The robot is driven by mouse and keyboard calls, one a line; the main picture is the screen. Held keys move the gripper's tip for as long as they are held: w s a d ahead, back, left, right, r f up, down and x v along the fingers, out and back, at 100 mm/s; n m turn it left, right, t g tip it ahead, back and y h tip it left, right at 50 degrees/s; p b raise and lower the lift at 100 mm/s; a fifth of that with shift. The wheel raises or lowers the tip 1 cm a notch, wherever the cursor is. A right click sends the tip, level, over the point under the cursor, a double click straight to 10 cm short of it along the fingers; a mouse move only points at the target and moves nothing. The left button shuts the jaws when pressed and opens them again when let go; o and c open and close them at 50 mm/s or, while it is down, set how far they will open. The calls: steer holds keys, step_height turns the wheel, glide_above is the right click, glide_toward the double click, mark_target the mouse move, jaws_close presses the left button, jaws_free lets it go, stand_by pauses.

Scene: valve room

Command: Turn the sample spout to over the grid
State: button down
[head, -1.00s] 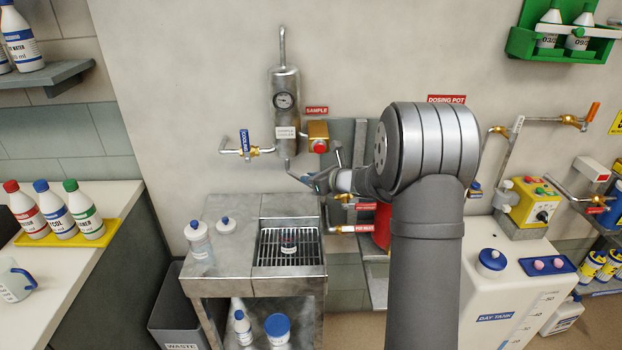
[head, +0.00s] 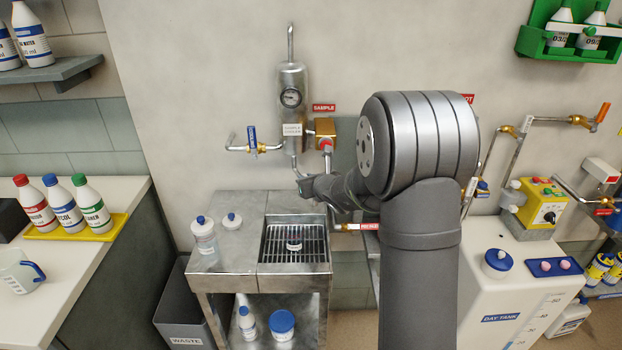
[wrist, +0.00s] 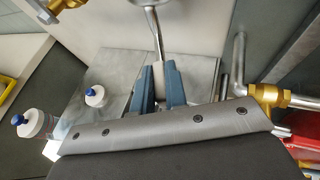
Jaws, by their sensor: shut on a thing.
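The sample spout (head: 295,165) is a thin bent metal tube hanging below the steel sample cooler (head: 292,112). It also shows in the wrist view (wrist: 155,32), running down to a pale end piece between the fingers. My gripper (head: 304,186) is shut on the spout's lower end; its blue fingers (wrist: 159,82) stand on both sides of it. The grid (head: 280,254) is a dark barred drain in the steel bench, below the gripper in the head view. The grid is hidden in the wrist view.
A brass sample valve (head: 325,129) with a red knob sits right of the cooler. A blue-tagged cooling valve (head: 253,145) is at its left. Two blue-capped bottles (head: 204,240) (head: 232,221) stand on the bench left of the grid. Brass pipework (wrist: 268,96) lies right of the gripper.

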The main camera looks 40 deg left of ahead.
steer(key=shift+s+a+r+m+t, duration=0.15)
steer(key=shift+r+m+t, duration=0.15)
steer(key=shift+t, duration=0.1)
steer(key=shift+f, duration=0.1)
steer(key=c, duration=1.4)
jaws_free()
steer(key=shift+c, duration=0.2)
steer(key=shift+f, duration=0.1)
steer(key=shift+s, duration=0.1)
steer(key=v, duration=1.7)
steer(key=shift+r, duration=0.25)
steer(key=shift+s, duration=0.1)
